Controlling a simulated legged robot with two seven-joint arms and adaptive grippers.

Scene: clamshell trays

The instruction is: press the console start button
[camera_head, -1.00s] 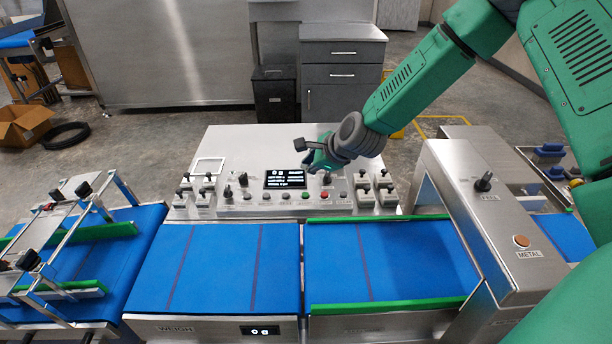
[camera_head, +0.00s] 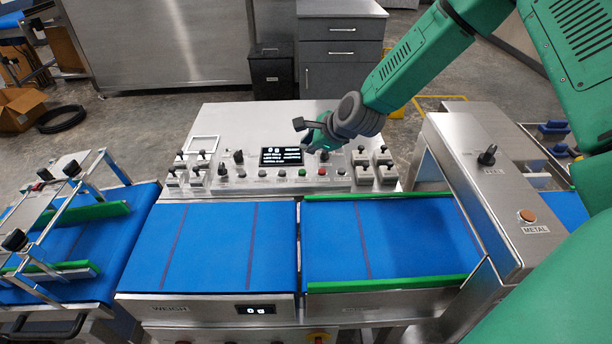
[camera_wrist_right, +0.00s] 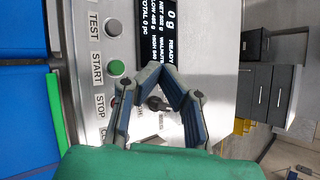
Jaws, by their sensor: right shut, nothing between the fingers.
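The console (camera_head: 225,125) has a slanted metal panel with a display (camera_head: 282,157) and a row of small buttons below it. The green start button (camera_head: 302,173) is in that row, left of a red button (camera_head: 321,173). In the right wrist view the green button (camera_wrist_right: 115,67) sits beside the START label, in plain sight. My right gripper (camera_head: 308,142) is over the panel near the display's right end, apart from the button. In the right wrist view its fingers (camera_wrist_right: 163,70) meet at the tips, empty, to the right of the button. My left gripper is out of view.
A grey button (camera_wrist_right: 114,27) by TEST neighbours the green one. Black knobs and levers (camera_head: 362,157) stand on the panel. Blue belts (camera_head: 215,250) run in front. A metal detector housing (camera_head: 470,190) stands right. A frame with black knobs (camera_head: 45,225) stands left.

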